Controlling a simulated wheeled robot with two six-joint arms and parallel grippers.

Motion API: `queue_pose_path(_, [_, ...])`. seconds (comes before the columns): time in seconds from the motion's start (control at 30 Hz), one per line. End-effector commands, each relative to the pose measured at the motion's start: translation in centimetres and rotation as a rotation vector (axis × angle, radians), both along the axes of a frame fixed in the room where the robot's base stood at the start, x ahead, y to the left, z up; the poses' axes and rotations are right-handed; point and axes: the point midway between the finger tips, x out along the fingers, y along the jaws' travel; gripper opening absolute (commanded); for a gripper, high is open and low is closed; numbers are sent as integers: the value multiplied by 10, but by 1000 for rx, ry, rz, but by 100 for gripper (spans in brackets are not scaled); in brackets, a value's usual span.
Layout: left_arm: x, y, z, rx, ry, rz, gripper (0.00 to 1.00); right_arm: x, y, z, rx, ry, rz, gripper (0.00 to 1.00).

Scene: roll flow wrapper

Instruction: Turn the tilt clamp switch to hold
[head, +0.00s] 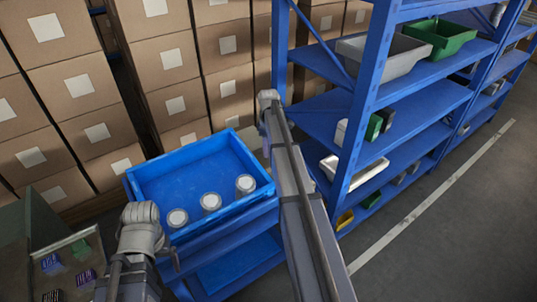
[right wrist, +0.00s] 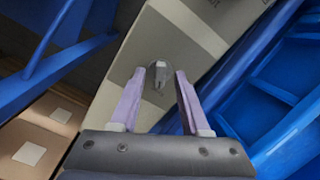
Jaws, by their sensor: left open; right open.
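In the right wrist view a small grey knob (right wrist: 161,84) with a round base stands on a pale panel (right wrist: 190,28). It looks like the tilt clamp switch, but no hold mark on it can be read. My right gripper (right wrist: 160,72) is open, with its two pale purple fingers apart and pointing at the panel. The knob shows between the fingertips, with a gap on each side. In the head view my right arm reaches away past the blue bench, and its gripper and the panel are hidden. My left arm shows at the lower left, but its fingers cannot be seen.
A blue tray (head: 178,181) with several pale round pieces along its front sits on a blue bench. A blue shelf rack (head: 365,95) with bins stands to the right. Stacked cartons (head: 85,85) stand behind. Blue frame parts (right wrist: 250,75) flank the panel in the wrist view.

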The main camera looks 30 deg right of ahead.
Motion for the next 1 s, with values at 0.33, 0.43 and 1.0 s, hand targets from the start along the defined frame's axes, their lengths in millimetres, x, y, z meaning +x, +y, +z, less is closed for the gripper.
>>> queue_pose_path(0.33, [0, 0, -2, 0, 0, 0, 88, 0, 0, -2, 0, 0, 0, 42])
queue_pose_path(0.43, [0, 0, -2, 0, 0, 0, 88, 0, 0, -2, 0, 0, 0, 30])
queue_pose_path(1.0, [0, 0, -2, 0, 0, 0, 88, 0, 0, -2, 0, 0, 0, 0])
